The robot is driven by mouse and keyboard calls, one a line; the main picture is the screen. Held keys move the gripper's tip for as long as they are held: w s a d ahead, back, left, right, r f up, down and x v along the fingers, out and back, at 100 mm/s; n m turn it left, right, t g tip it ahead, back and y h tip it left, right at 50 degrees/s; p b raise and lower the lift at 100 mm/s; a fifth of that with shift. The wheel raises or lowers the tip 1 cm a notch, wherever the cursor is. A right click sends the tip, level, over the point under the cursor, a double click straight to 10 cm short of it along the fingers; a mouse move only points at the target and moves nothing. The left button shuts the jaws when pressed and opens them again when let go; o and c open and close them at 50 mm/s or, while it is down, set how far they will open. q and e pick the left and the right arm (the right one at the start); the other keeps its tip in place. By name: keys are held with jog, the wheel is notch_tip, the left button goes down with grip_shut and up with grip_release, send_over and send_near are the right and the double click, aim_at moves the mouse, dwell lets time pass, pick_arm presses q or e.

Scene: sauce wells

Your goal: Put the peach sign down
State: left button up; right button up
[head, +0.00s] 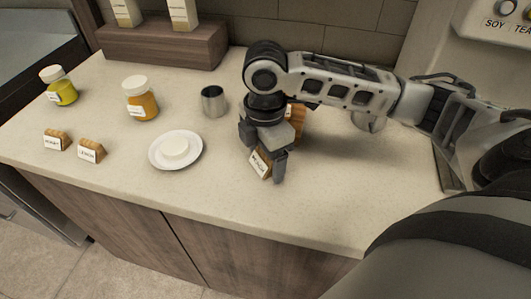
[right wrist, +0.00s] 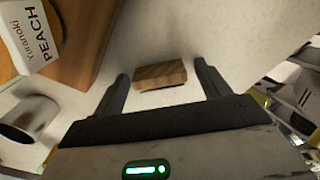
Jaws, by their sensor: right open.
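The peach sign (head: 259,166), a small wooden wedge with a white label, is on the counter at the front edge side of my right gripper (head: 264,158). Its label is partly covered and too small to read surely. In the right wrist view the wooden sign (right wrist: 160,75) lies between the two spread fingers of my right gripper (right wrist: 163,76), with a gap on each side. The gripper is open and points down at the counter. My left gripper is not in view.
A white PEACH label (right wrist: 36,38) shows beside brown wood, close to the right gripper. A metal cup (head: 214,101), a plate (head: 153,152), an orange jar (head: 140,98), a yellow jar (head: 59,86) and two signs (head: 91,151) stand to the left. The front right counter is clear.

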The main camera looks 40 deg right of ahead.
notch_tip(320, 180, up, 12)
jog(key=p, duration=0.1)
jog(key=shift+r+p, duration=0.15)
jog(key=shift+p, duration=0.15)
dwell(0.5)
